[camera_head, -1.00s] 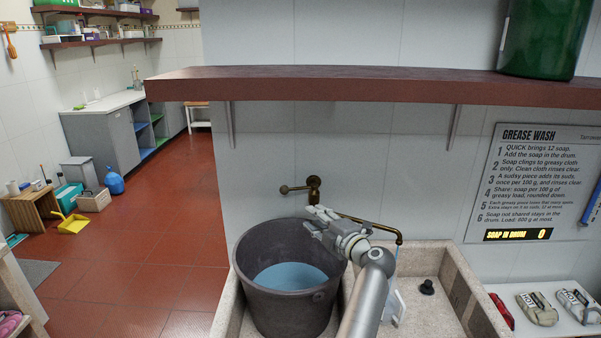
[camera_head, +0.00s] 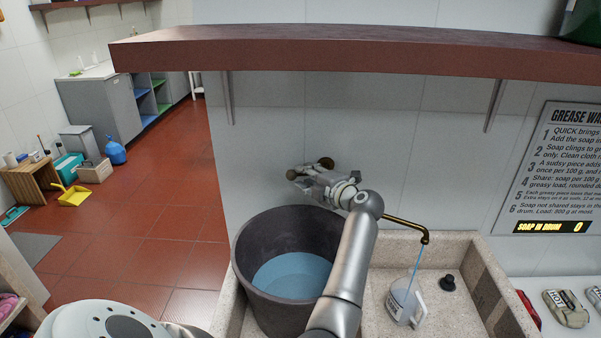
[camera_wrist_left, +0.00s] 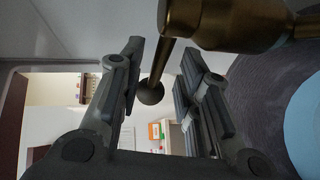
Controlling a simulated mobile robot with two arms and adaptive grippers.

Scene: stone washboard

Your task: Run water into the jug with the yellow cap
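A pale jug (camera_head: 405,303) with a handle stands in the stone sink under the brass spout (camera_head: 405,224). A thin bluish stream (camera_head: 416,262) runs from the spout down to the jug. I cannot make out a yellow cap on it. My left gripper (camera_head: 312,180) is at the tap on the wall, covering part of it. In the left wrist view its two fingers (camera_wrist_left: 162,58) are spread apart, with the ball-ended brass tap lever (camera_wrist_left: 150,92) between them. I cannot tell whether they touch it. My right gripper is not in view.
A dark bucket (camera_head: 246,245) with bluish water stands left of the jug, below my left arm. A brown shelf (camera_head: 300,52) spans the wall above. A black plug (camera_head: 447,283) sits in the sink right of the jug.

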